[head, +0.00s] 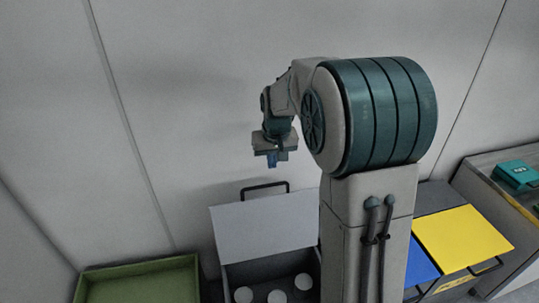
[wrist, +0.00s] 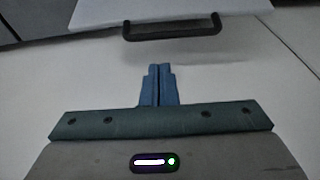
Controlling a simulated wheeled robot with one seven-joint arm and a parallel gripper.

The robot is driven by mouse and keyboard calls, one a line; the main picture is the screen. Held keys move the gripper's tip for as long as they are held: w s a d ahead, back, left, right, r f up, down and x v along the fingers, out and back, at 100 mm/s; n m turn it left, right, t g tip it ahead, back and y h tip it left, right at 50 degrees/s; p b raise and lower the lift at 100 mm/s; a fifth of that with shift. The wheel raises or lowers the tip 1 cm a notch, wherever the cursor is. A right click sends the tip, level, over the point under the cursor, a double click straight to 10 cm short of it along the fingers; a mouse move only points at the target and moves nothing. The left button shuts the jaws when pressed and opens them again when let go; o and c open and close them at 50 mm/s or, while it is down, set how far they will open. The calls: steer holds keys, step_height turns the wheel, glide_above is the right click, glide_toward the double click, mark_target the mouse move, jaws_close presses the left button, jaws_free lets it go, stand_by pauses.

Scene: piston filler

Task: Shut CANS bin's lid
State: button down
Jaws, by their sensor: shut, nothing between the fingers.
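A grey bin (head: 230,274) stands at the lower middle of the head view with its pale lid (head: 265,228) raised. Several round white things lie inside it. A dark handle (head: 265,187) sits on the lid's top edge. The handle also shows at the top of the wrist view (wrist: 172,36), with a strip of the lid (wrist: 200,9) above it. My gripper (head: 272,163) is shut and empty, in front of the wall and above the handle in the head view. In the wrist view its blue fingers (wrist: 158,72) are together, apart from the handle. No CANS label is readable.
A green tray (head: 140,270) is at the lower left. To the right are a blue lid (head: 421,265), a yellow lid (head: 462,238) with a handle, and a counter with a teal box (head: 515,175). My arm and column hide the area between. The wall is close behind.

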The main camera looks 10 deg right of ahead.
steer(key=x, duration=0.8)
steer(key=shift+d, duration=0.2)
stand_by(0.4)
